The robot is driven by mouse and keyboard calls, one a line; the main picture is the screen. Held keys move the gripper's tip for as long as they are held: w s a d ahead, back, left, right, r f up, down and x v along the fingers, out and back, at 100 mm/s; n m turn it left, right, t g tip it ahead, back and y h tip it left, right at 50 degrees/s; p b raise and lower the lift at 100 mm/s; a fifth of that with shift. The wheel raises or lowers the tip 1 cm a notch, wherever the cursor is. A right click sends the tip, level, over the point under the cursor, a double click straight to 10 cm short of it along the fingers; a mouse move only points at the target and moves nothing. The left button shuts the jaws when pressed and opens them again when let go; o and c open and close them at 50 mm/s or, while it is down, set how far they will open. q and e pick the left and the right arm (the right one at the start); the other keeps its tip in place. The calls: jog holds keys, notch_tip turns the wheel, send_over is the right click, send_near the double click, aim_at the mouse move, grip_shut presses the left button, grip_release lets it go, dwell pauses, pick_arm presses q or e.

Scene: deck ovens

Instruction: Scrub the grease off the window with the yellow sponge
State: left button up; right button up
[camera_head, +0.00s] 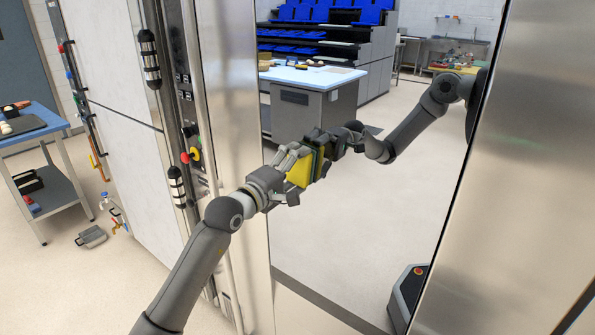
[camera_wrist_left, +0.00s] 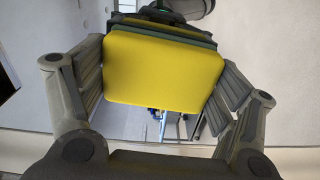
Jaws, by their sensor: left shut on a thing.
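The yellow sponge (camera_head: 299,172) is held in my left gripper (camera_head: 296,176), near the middle of the head view. In the left wrist view the sponge (camera_wrist_left: 165,72) fills the space between the fingers of my left gripper (camera_wrist_left: 162,88), its yellow face toward the camera and a grey-green layer behind. The window (camera_head: 385,215) is a tall glossy pane that appears to mirror my arm, gripper and sponge. The sponge is at or very near the pane; contact cannot be told. I make out no grease. My right gripper is not in view.
Steel panels stand left (camera_head: 232,120) and right (camera_head: 505,170) of the pane. A control strip with red and yellow knobs (camera_head: 193,154) is on the left. A blue trolley (camera_head: 60,135) stands far left. Blue seats and a table show within the pane, apparently reflected.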

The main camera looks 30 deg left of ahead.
pick_arm(q)
jog(key=shift+s+f, duration=0.1)
jog(key=shift+s, duration=0.2)
jog(key=shift+s+a+b, duration=0.2)
jog(key=shift+s+b, duration=0.4)
jog(key=shift+s, duration=2)
jog(key=s+b, duration=0.1)
jog(key=s, duration=0.2)
jog(key=shift+a+b, duration=0.15)
jog(key=shift+b, duration=0.2)
